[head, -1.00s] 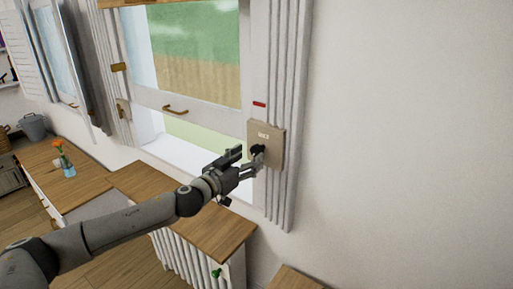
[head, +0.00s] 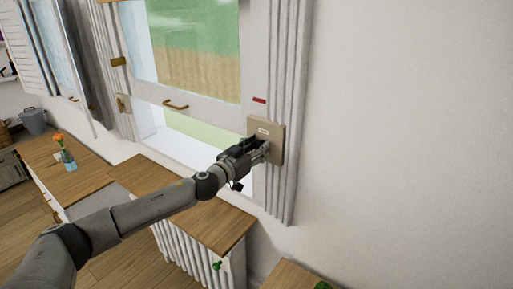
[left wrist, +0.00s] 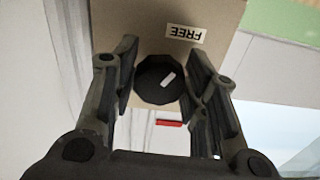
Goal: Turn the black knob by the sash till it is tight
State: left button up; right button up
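The black knob (left wrist: 155,82) is round and faceted, with a pale mark that lies slanted on its face. It sits on a beige box (head: 277,133) on the window frame. A label (left wrist: 186,34) on the box reads FREE, upside down in the left wrist view. The window sash (head: 205,111) is just left of the box. My left gripper (left wrist: 160,85) has one finger on each side of the knob. The fingers stand apart, close to its sides; firm contact does not show. In the head view my left gripper (head: 257,151) hides the knob. My right gripper is out of view.
A small red mark (head: 259,100) is on the frame above the box. A wooden ledge (head: 207,224) over a ribbed radiator lies below my arm. A vase with orange flowers (head: 66,155) stands on the cabinet at left. The wall at right is bare.

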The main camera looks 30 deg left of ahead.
pick_arm(q)
jog(key=c, duration=0.5)
